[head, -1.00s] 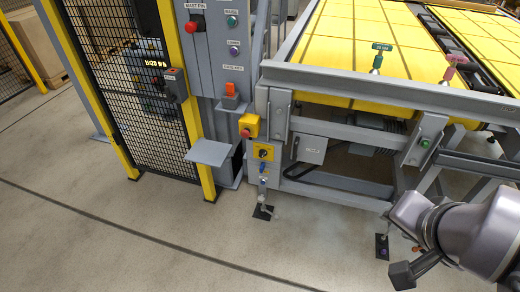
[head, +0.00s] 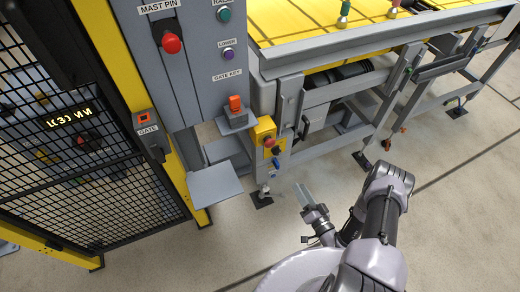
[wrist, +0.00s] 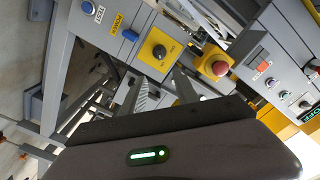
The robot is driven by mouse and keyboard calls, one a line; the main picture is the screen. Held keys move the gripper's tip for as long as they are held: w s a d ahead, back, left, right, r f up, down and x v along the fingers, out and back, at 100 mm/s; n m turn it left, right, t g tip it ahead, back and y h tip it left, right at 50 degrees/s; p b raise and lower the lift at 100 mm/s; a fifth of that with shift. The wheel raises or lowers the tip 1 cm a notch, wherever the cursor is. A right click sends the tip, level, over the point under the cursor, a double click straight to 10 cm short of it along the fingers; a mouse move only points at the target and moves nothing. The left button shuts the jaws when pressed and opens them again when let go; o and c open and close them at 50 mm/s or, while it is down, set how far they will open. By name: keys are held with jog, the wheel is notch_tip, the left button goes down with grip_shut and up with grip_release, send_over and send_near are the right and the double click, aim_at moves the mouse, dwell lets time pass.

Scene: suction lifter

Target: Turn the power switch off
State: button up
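A black rotary knob (wrist: 158,51) sits on a yellow plate (wrist: 150,68) on a grey box in the wrist view. A yellow POWER label (wrist: 117,23) is beside it, with a small blue part (wrist: 131,34) between. The way the knob is turned is hard to read. My gripper (wrist: 163,86) is open and empty, its two fingers apart and pointing towards the yellow plate.
A red emergency stop (wrist: 219,67) on a yellow box is close beside the knob; this yellow box (head: 263,129) also shows in the head view. A grey shelf (head: 215,185) juts out at left. A blue TEST button (wrist: 88,8) is nearby.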

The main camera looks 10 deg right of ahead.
aim_at(279, 154)
jog(key=b+x, duration=0.6)
jog(key=x, duration=1.1)
jog(key=shift+d, duration=0.1)
jog(key=shift+f, duration=0.1)
grip_shut()
